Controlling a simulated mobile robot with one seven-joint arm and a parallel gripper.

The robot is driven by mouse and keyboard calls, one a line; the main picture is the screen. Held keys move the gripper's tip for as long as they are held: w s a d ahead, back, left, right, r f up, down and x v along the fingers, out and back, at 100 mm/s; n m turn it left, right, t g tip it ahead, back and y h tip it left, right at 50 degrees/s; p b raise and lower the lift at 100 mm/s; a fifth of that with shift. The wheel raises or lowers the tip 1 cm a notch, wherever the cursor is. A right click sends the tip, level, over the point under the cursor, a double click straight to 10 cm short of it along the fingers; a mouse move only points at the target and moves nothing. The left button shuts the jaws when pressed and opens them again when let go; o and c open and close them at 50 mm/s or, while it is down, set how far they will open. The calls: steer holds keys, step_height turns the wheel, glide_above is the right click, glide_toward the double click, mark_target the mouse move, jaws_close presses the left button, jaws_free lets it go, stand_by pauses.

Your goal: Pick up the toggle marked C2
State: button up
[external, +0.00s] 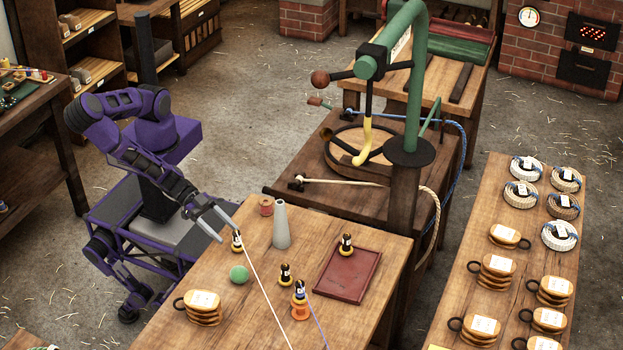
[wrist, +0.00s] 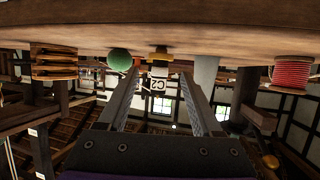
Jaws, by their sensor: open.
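The toggle marked C2 (wrist: 158,80) shows in the wrist view with a white label, dark bands and a yellow end against the tabletop. That view appears upside down. In the external view, a black-and-yellow toggle (external: 237,241) with a pale label stands near the table's left edge, right at my fingertips. My gripper (external: 229,234) is open. Its two fingers (wrist: 162,72) reach toward the C2 toggle, which appears between their tips; I cannot tell whether either finger touches it.
Near the toggle are a green ball (external: 239,274), a grey cone (external: 281,225) and a red spool (external: 266,206). Similar toggles stand on the table (external: 285,275), above an orange spool (external: 300,291) and on a red tray (external: 346,245). A pale cord (external: 262,288) crosses the tabletop.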

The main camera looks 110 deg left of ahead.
mark_target(238, 244)
steer(key=x, duration=0.6)
steer(key=shift+b, duration=0.3)
jaws_close()
